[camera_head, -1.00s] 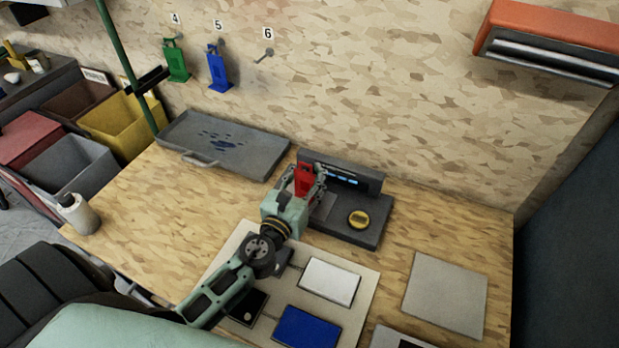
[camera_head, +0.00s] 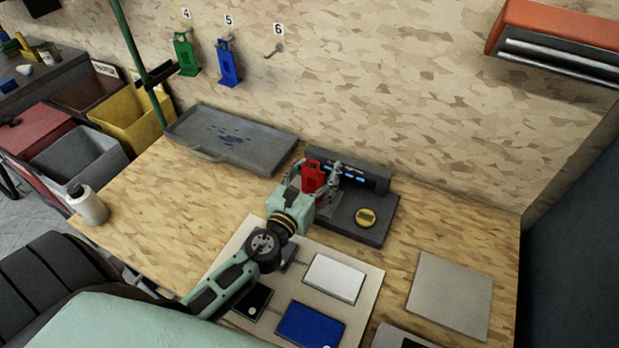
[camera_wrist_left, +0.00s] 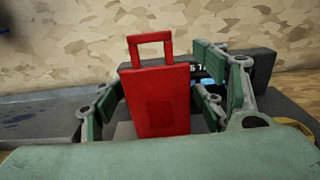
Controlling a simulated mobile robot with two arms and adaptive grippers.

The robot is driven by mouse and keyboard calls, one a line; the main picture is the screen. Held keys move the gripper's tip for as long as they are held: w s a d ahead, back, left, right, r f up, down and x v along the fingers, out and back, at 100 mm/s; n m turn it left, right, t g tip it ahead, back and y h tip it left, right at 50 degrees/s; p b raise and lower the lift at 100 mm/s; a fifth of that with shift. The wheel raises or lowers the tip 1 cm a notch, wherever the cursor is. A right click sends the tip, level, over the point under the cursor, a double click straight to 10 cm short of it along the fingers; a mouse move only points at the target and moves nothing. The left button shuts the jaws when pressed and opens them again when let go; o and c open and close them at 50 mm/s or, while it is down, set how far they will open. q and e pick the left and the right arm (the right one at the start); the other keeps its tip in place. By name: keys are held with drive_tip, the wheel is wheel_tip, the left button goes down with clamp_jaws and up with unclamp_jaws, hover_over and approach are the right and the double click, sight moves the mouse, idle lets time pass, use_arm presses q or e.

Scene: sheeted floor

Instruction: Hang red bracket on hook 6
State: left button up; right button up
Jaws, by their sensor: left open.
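The red bracket (camera_head: 313,178) stands upright on the dark device (camera_head: 355,212) on the workbench. In the left wrist view the red bracket (camera_wrist_left: 158,95) has a rectangular loop on top and a solid body. My left gripper (camera_head: 316,186) is open, with its fingers on either side of the bracket; in the left wrist view the gripper (camera_wrist_left: 163,110) shows gaps beside the bracket. Hook 6 (camera_head: 276,51) is bare on the wall under its number label. My right gripper is not in view.
A green bracket (camera_head: 187,56) hangs at hook 4 and a blue bracket (camera_head: 230,66) at hook 5. A grey tray (camera_head: 250,150) lies left of the device. A white bottle (camera_head: 90,206) stands at the bench's left edge. An orange fixture (camera_head: 560,30) juts from the wall.

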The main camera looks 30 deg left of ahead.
use_arm(q)
drive_tip(key=s+b, duration=0.1)
drive_tip(key=s, duration=0.2)
drive_tip(key=s+b, duration=0.1)
drive_tip(key=s, duration=0.3)
drive_tip(key=s+b, duration=0.2)
drive_tip(key=s, duration=0.1)
drive_tip(key=shift+s+d+f, duration=0.15)
drive_tip(key=shift+s+d, duration=0.1)
drive_tip(key=shift+s, duration=0.15)
drive_tip(key=shift+s+r, duration=0.25)
drive_tip(key=shift+s, duration=0.4)
drive_tip(key=shift+f, duration=0.1)
